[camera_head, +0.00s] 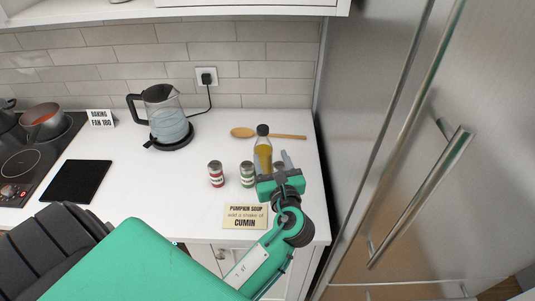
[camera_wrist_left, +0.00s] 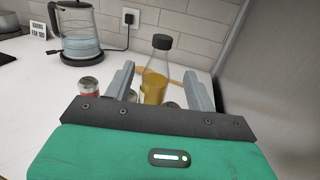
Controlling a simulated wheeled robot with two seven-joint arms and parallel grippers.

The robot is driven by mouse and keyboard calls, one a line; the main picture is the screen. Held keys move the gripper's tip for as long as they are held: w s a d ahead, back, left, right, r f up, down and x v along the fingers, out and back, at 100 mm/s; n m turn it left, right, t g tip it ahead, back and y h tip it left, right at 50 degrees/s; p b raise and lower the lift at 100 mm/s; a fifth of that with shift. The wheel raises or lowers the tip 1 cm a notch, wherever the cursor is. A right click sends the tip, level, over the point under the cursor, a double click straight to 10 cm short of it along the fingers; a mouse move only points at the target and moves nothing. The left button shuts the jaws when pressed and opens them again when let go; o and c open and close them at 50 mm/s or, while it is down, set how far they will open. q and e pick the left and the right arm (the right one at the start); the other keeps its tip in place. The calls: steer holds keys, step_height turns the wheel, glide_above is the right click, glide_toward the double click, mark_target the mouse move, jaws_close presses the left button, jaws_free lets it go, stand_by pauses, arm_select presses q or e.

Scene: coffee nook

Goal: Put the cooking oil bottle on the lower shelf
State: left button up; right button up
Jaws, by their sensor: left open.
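The cooking oil bottle (camera_head: 263,153), clear with yellow oil and a dark cap, stands upright on the white counter near its right end. My left gripper (camera_head: 275,167) is open just in front of it. In the left wrist view the bottle (camera_wrist_left: 155,82) appears between the two spread fingers (camera_wrist_left: 159,84), with no visible contact; its base is hidden by the gripper. A white shelf or cabinet underside (camera_head: 240,12) crosses the top of the head view; I cannot tell whether it is the lower shelf. My right gripper is not in view.
A red-labelled jar (camera_head: 216,175) and a green-labelled jar (camera_head: 247,174) stand left of the gripper. A cumin sign (camera_head: 245,216) is in front. A wooden spoon (camera_head: 290,136) lies behind the bottle. A kettle (camera_head: 169,120) stands left; a steel fridge (camera_head: 400,110) rises right.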

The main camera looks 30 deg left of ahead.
mark_target(264, 136)
arm_select(q)
steer(key=p+x, duration=0.2)
steer(key=x, duration=0.5)
steer(key=shift+w+a+r, duration=0.1)
steer(key=shift+a, duration=0.15)
steer(key=shift+w+a+p, duration=0.3)
steer(key=shift+w, duration=0.05)
steer(key=shift+w+a+p, duration=0.2)
steer(key=shift+w+p, duration=0.05)
steer(key=shift+p, duration=0.05)
steer(key=p+x, duration=0.1)
steer(key=x, duration=0.2)
steer(key=shift+w+a+p, duration=0.1)
steer(key=shift+w+p, duration=0.15)
steer(key=shift+p, duration=0.1)
steer(key=shift+w+a+f, duration=0.25)
steer(key=shift+a+f, duration=0.05)
steer(key=shift+f, duration=0.1)
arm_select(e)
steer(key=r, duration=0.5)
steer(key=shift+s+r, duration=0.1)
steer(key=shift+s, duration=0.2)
arm_select(q)
steer(key=shift+c, duration=0.3)
